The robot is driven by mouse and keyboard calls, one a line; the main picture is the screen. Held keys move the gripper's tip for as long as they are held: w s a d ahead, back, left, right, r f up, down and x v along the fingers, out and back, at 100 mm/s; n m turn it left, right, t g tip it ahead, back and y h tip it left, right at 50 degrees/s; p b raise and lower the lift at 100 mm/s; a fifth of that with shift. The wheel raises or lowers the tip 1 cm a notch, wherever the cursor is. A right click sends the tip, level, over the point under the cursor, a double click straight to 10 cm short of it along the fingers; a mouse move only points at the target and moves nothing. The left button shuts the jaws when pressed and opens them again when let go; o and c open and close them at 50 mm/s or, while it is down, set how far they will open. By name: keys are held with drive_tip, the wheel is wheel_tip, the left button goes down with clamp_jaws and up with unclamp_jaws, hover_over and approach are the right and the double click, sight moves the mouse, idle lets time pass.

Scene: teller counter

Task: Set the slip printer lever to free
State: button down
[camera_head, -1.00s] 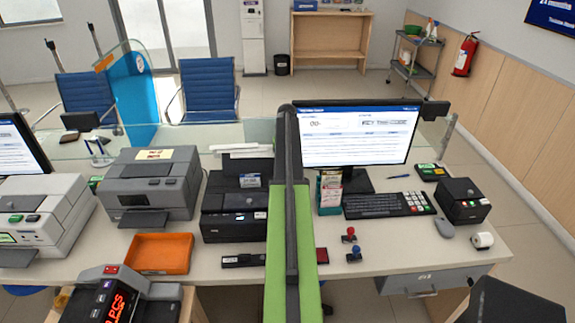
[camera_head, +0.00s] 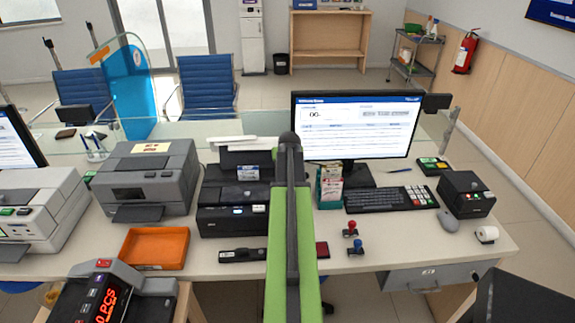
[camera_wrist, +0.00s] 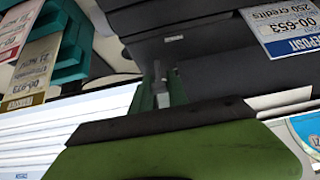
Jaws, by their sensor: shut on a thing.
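The slip printer appears to be the black machine (camera_head: 233,222) in the middle of the counter, with a printed slip on it. My green arm stands in front of its right side and hides my gripper in the head view. In the wrist view the printer's dark body (camera_wrist: 220,65) fills the upper middle. My gripper (camera_wrist: 160,84) has its green fingers against the printer's side, shut on a small grey lever (camera_wrist: 158,70). Most of the lever is hidden between the fingers, so I cannot tell its setting.
A teal slip holder (camera_head: 330,188) stands close to the right of my arm; it also shows in the wrist view (camera_wrist: 75,45). The monitor (camera_head: 357,127) and keyboard (camera_head: 390,198) are further right. An orange tray (camera_head: 154,248) and grey printer (camera_head: 150,180) lie left.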

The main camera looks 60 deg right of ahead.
drive_tip(key=shift+s+a+f+t+h+b, duration=0.2)
drive_tip(key=shift+a+f+t+h+b, duration=0.3)
drive_tip(key=shift+b, duration=0.7)
drive_tip(key=shift+r+h+b, duration=0.2)
drive_tip(key=shift+h+b, duration=0.2)
drive_tip(key=shift+r+t, duration=0.1)
drive_tip(key=shift+t, duration=0.2)
drive_tip(key=c, duration=1.6)
unclamp_jaws()
drive_tip(key=shift+o, duration=0.2)
